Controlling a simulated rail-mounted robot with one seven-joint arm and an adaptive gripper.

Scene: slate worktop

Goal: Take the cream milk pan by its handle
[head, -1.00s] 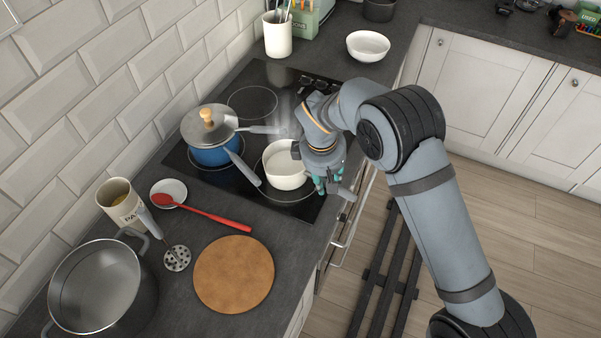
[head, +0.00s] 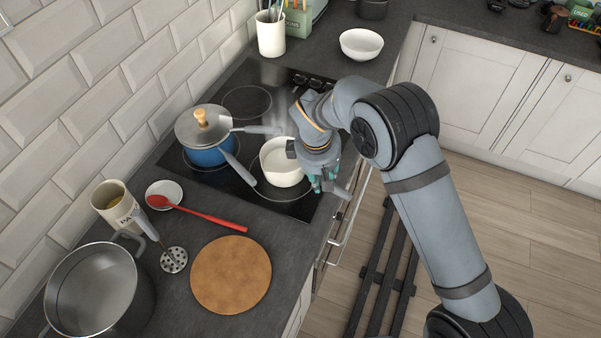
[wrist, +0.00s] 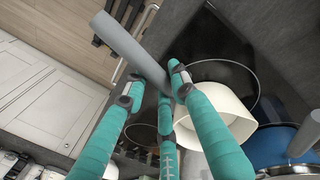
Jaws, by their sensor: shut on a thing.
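The cream milk pan (head: 283,166) stands upright over the front burner area of the black hob, beside the blue pan. In the wrist view its cream body (wrist: 226,112) is at the right, partly behind a teal finger. Its grey handle (wrist: 128,46) runs up and left between the teal fingers. My gripper (head: 322,183) is at the handle on the pan's right side, its fingers closed around it (wrist: 158,90). My wrist hides part of the pan's rim and handle in the head view. I cannot tell whether the pan's base touches the hob.
The lidded blue pan (head: 205,155) stands just left of the cream pan, its grey handle pointing near it. A cork mat (head: 231,275), red spoon (head: 200,213), slotted tool (head: 174,260) and large pot (head: 92,290) lie nearer. A white bowl (head: 361,44) stands behind.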

